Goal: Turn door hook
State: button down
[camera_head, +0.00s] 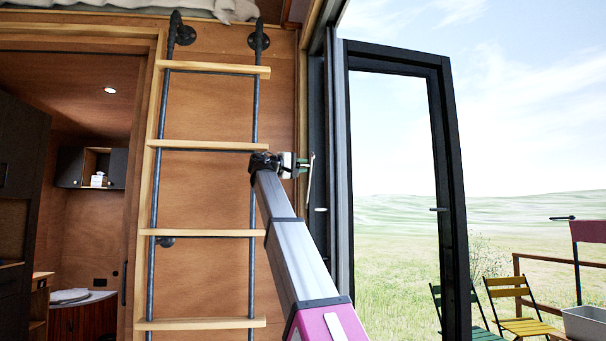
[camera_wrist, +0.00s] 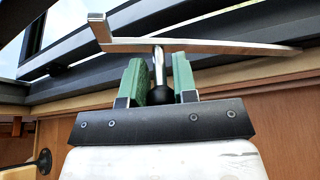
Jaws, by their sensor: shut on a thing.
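The door hook (camera_wrist: 215,46) is a long, thin metal bar with a bent left end and a short round stem. It lies across the top of the wrist view, along a dark frame. In the head view it is a thin pale strip (camera_head: 311,172) beside the dark door frame. My gripper (camera_wrist: 160,75) has green fingers on both sides of the stem and its black rounded end. It is shut on the hook there. In the head view my gripper (camera_head: 301,166) is at the end of my raised arm; its fingers are too small there to tell contact.
A glazed dark-framed door (camera_head: 450,190) stands open on the right, with grass outside. A ladder (camera_head: 205,146) is fixed to the wooden wall just left of my arm. Folding chairs (camera_head: 515,292) and a grey tub (camera_head: 587,322) are outside at lower right.

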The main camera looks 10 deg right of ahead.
jog(key=shift+w+r+n+y, duration=0.15)
jog(key=shift+w+r+n, duration=0.15)
jog(key=shift+w+n, duration=0.25)
jog(key=shift+w+r+n+y, duration=0.2)
jog(key=shift+w+r+n, duration=0.15)
jog(key=shift+w, duration=0.35)
jog(key=shift+w+r+n+y, duration=0.15)
jog(key=shift+w+r+n, duration=0.2)
jog(key=shift+w, duration=0.3)
jog(key=shift+f, duration=0.1)
jog(key=c, duration=1)
grip_release()
jog(key=shift+c, duration=0.2)
jog(key=s+f+m+g+h, duration=0.45)
jog(key=s+f+m, duration=0.75)
jog(key=f+m, duration=0.5)
jog(key=f+v, duration=0.1)
jog(key=v, duration=1)
notch_tip(320, 180, down, 7)
jog(key=w+d+n+t, duration=0.1)
jog(key=w+d+n, duration=0.1)
jog(key=shift+d+n+t, duration=0.35)
jog(key=shift+d, duration=0.05)
